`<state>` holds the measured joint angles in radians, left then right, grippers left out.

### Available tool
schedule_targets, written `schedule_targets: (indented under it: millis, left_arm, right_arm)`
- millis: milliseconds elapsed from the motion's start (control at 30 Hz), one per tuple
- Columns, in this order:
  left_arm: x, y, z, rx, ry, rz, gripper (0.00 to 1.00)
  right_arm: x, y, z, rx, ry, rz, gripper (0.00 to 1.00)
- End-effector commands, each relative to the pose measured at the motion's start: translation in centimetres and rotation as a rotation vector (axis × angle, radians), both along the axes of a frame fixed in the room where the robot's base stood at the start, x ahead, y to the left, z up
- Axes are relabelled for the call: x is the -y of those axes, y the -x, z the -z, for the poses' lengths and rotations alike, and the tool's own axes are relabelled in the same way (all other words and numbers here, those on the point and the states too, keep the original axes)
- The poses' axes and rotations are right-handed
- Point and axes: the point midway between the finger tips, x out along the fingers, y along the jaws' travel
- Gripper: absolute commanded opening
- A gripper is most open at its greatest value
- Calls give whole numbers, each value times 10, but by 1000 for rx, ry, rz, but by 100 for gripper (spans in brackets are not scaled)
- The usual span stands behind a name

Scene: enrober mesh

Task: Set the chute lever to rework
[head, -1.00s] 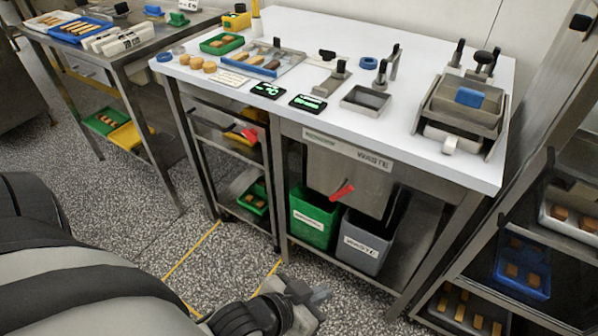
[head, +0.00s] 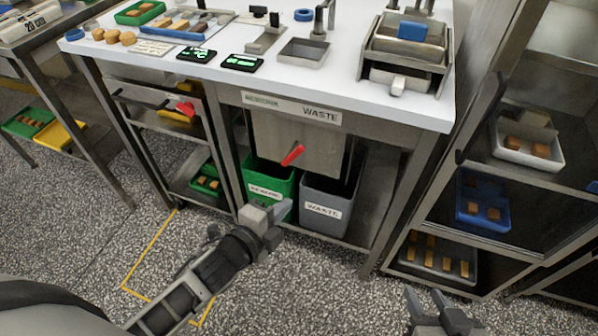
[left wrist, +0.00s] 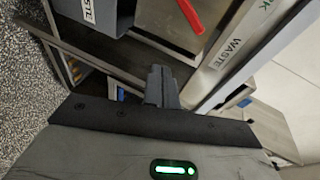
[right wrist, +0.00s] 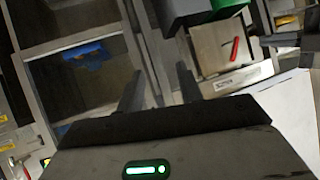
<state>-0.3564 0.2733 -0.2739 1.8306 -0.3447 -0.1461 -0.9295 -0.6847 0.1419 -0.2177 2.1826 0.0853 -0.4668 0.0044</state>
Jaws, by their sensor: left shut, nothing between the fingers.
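The red chute lever (head: 292,154) is on the front of a steel chute box (head: 325,150) under the white table. It slants, its upper end to the right. A label strip (head: 290,107) above has green lettering at left and WASTE at right. The lever also shows in the left wrist view (left wrist: 190,15) and right wrist view (right wrist: 235,48). My left gripper (head: 282,212) is shut and empty, below the lever and apart from it, in front of the bins. My right gripper (head: 428,303) is open and empty, low at the right.
A green bin (head: 268,186) and a grey WASTE bin (head: 327,208) stand below the chute. A rack with trays (head: 525,148) stands at right. Another red handle (head: 186,108) is at left. The white tabletop (head: 330,85) overhangs the chute. The speckled floor in front is open.

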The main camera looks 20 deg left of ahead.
Motion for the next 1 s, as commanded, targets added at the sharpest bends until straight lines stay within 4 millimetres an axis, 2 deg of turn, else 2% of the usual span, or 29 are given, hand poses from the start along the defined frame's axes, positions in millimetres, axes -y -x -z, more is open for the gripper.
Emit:
schedule_targets:
  millis: [33, 100, 200, 267, 667, 867, 1000]
  left_arm:
    - [-2, -14, 9, 82, -161, 62, 0]
    - [-3, -26, 10, 173, -347, 131, 0]
    - [-4, -37, 9, 256, -517, 191, 0]
    - [-4, -39, 8, 281, -570, 210, 0]
    - [-3, -43, 8, 290, -589, 214, 0]
    - [5, -67, 11, 292, -589, 214, 0]
    - [15, -96, 17, 291, -588, 213, 0]
  right_arm:
    - [-1, -1, 8, 8, -6, 0, 36]
    - [-1, 0, 9, 11, -14, 0, 36]
    - [-2, 3, 9, 8, -22, 1, 36]
    - [-2, 5, 9, 7, -26, 2, 36]
    - [-2, 4, 7, 10, -29, 5, 36]
    - [-2, 3, 8, 12, -28, 5, 36]
    - [-2, 3, 11, 16, -27, 5, 36]
